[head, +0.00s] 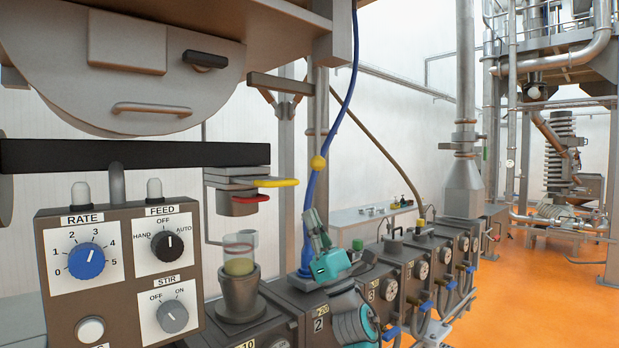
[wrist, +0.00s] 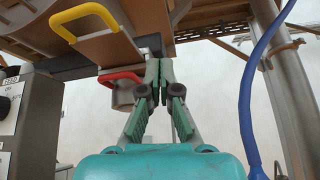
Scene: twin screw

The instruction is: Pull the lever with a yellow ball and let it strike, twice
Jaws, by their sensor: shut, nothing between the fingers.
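The blue line comes down from the overhead machine to a block among the grey units. In the wrist view the blue line (wrist: 246,95) runs down the right side, and the ball is out of view. My gripper (head: 313,216) points upward below the ball, close to the blue line in the picture. Its fingers (wrist: 159,64) are shut and empty. I cannot tell whether it touches the blue line.
A yellow handle (head: 276,182) and a red handle (head: 250,198) sit on plates at the left, above a clear cup (head: 240,253). A control box (head: 125,265) stands at the front left. Gauged units (head: 421,270) line the right. Orange floor (head: 530,300) is open beyond them.

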